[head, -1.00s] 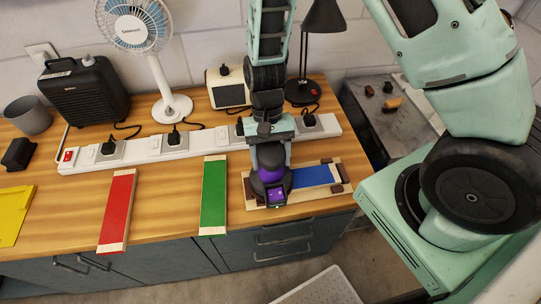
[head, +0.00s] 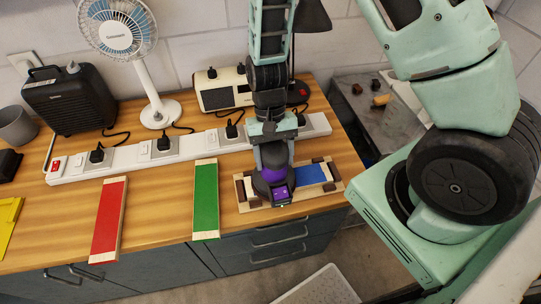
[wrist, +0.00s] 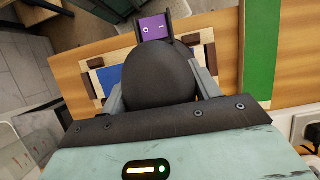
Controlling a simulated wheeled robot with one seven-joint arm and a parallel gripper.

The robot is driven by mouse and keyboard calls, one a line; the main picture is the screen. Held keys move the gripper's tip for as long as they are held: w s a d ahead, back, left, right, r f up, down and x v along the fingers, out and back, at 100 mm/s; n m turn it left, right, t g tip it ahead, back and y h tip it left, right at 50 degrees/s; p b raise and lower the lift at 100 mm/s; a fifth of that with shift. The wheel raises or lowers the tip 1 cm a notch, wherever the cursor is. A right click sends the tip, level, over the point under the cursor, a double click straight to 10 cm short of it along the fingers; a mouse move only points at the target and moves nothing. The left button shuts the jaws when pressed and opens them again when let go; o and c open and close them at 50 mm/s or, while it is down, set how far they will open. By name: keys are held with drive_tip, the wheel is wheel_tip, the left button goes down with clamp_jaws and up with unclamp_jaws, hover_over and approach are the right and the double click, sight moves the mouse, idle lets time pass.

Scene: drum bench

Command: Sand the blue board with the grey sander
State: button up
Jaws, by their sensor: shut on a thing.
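The blue board (head: 311,174) lies in a pale wooden holder (head: 328,186) with dark brown blocks, at the right front of the bench. Its blue face also shows in the wrist view (wrist: 108,78), left of the sander. The sander (head: 268,190) is dark grey with a purple band and a purple switch panel; in the wrist view its rounded body (wrist: 156,75) fills the middle. My gripper (head: 274,158) is shut on the sander from above. The sander stands over the left and middle part of the board and hides it there. I cannot tell whether its pad touches.
A green board (head: 206,200) and a red board (head: 108,222) lie left of the holder. A long white power strip (head: 120,158) with plugs runs behind them. A fan (head: 160,108), a black heater (head: 70,98), a radio (head: 222,92) and a lamp stand at the back.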

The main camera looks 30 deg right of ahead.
drive_tip(key=shift+s+d, duration=0.25)
drive_tip(key=shift+d, duration=0.45)
drive_tip(key=shift+s+d+f, duration=0.1)
drive_tip(key=shift+s+d, duration=0.15)
drive_tip(key=shift+d, duration=0.45)
drive_tip(key=shift+s+d, duration=0.25)
drive_tip(key=shift+d, duration=0.55)
drive_tip(key=shift+d, duration=0.1)
drive_tip(key=shift+s+d+r, duration=0.1)
drive_tip(key=shift+s+d, duration=0.15)
drive_tip(key=shift+d, duration=0.45)
drive_tip(key=shift+s+d+r, duration=0.1)
drive_tip(key=shift+s+d, duration=0.1)
drive_tip(key=shift+d, duration=0.5)
drive_tip(key=shift+s+d, duration=0.1)
drive_tip(key=shift+d, duration=0.3)
drive_tip(key=shift+s+d+f+b, duration=0.2)
drive_tip(key=shift+s+d, duration=0.15)
drive_tip(key=shift+d, duration=0.45)
drive_tip(key=shift+s+d+f+b, duration=0.15)
drive_tip(key=shift+s+d, duration=0.15)
drive_tip(key=shift+d, duration=0.45)
drive_tip(key=shift+w+a+r, duration=0.1)
drive_tip(key=shift+a, duration=0.15)
